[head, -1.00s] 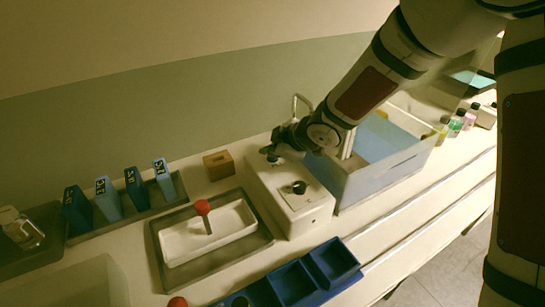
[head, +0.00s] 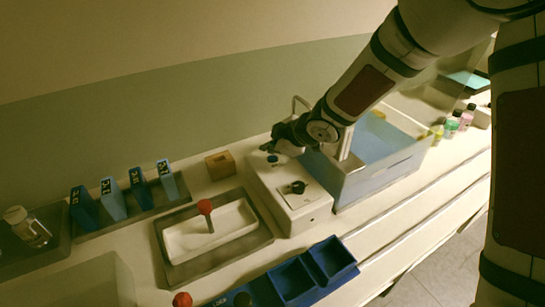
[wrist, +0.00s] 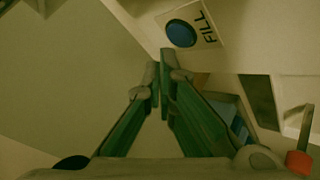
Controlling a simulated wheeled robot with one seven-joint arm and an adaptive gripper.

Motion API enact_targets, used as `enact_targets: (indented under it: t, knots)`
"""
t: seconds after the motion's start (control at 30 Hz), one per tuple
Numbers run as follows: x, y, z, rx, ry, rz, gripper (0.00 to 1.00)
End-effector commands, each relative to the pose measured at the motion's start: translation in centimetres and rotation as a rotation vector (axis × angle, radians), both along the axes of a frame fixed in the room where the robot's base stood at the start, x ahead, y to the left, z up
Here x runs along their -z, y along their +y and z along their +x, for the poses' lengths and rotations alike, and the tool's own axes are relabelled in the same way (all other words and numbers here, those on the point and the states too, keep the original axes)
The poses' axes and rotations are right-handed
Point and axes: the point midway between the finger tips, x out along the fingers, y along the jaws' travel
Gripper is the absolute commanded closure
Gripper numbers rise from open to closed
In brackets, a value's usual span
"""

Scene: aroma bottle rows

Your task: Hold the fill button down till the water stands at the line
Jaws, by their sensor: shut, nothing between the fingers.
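The blue fill button (head: 272,158) sits on top of the white dispenser box (head: 308,214). In the wrist view the button (wrist: 181,33) shows round and uncovered beside the word FILL. My gripper (head: 268,148) is shut and empty just behind the button in the head view. In the wrist view my gripper's fingertips (wrist: 160,68) are together, short of the button and apart from it in the picture. The translucent bluish tank (head: 385,177) stands right of the box. I cannot make out the water level or the line.
A black knob (head: 298,187) is on the box's front part. A white tray with a red-topped stick (head: 205,207) lies to the left. Blue bins (head: 333,258) are in front, and a small wooden block (head: 219,164) is behind. Several small bottles (head: 451,124) stand at far right.

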Motion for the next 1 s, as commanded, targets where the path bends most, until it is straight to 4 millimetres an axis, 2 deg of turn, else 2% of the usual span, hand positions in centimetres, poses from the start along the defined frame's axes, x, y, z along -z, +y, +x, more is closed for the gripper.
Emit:
enact_targets:
  t: [1.0]
  knots:
    - [-5.1, 0.0, -0.1, 0.001, 0.001, 0.001, 1.0]
